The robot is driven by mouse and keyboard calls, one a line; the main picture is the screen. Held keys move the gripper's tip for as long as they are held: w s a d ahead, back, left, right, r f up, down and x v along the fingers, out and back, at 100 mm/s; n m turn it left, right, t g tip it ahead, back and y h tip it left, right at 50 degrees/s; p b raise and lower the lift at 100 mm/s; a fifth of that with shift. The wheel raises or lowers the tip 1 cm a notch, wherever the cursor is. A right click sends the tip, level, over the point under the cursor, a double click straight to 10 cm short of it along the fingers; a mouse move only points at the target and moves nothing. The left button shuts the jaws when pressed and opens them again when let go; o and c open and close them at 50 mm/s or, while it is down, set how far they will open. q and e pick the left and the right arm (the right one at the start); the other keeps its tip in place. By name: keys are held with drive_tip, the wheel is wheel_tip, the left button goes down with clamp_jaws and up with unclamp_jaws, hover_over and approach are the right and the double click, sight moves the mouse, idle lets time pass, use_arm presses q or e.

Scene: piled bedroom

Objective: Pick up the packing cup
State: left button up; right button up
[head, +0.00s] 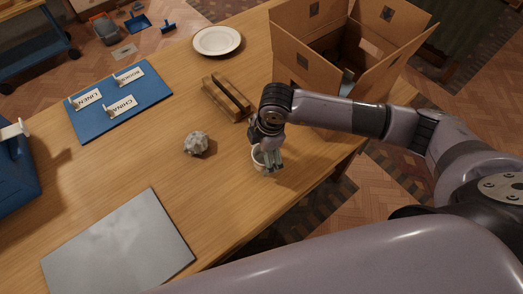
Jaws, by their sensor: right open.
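The packing cup (257,155) is a small pale cup on the wooden table, near its right edge. My right gripper (270,163) is right over the cup, pointing down, with its fingers at the rim. The gripper hides much of the cup, and I cannot tell whether a finger is inside it or touches it. The right gripper is open. My left gripper is not in view.
A crumpled paper ball (196,143) lies left of the cup. A wooden block holder (213,103), a white plate (217,40) and an open cardboard box (290,62) stand farther back. A blue label board (150,98) and grey sheet (120,250) lie left.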

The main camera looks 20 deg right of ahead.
drive_tip(key=shift+c, duration=0.4)
drive_tip(key=c, duration=1.3)
